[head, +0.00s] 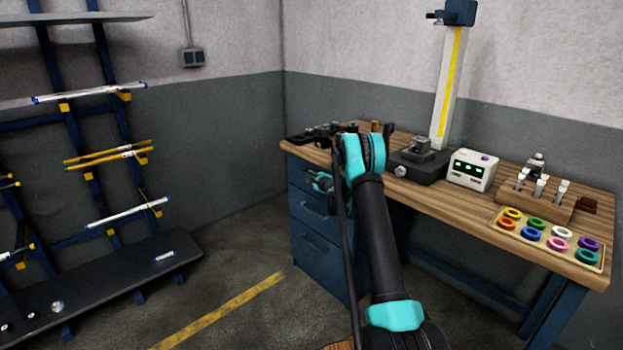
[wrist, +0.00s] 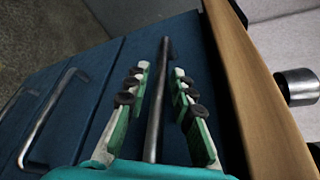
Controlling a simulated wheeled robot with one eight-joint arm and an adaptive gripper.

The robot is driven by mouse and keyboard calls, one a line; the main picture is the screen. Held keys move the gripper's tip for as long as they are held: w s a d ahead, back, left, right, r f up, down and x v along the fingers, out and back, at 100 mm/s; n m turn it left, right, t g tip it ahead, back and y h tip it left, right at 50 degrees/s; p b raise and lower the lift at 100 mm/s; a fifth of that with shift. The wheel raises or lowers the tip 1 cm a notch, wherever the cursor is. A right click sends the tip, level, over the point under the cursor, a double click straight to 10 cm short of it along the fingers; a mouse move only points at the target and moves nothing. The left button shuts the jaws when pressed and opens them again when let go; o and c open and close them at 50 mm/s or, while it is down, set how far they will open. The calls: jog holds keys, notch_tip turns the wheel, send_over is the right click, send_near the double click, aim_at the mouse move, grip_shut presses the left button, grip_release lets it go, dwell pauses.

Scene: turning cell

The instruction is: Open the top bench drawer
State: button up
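The blue top bench drawer (wrist: 193,38) lies just below the wooden benchtop edge and looks shut in the wrist view. Its grey bar handle (wrist: 158,105) runs lengthwise between the two fingers of my gripper (wrist: 161,69). The fingers are apart, with a visible gap on each side of the bar, so the gripper looks open around the handle. In the head view my gripper (head: 319,182) is at the upper left drawer front, and my arm hides part of the drawer stack.
A second drawer handle (wrist: 48,115) sits beside the gripper in the wrist view. The wooden benchtop (head: 455,196) carries a height gauge (head: 446,90), a white meter (head: 472,170) and a ring tray (head: 497,233). A rack (head: 120,270) stands left; floor between is clear.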

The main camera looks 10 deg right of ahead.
grip_shut()
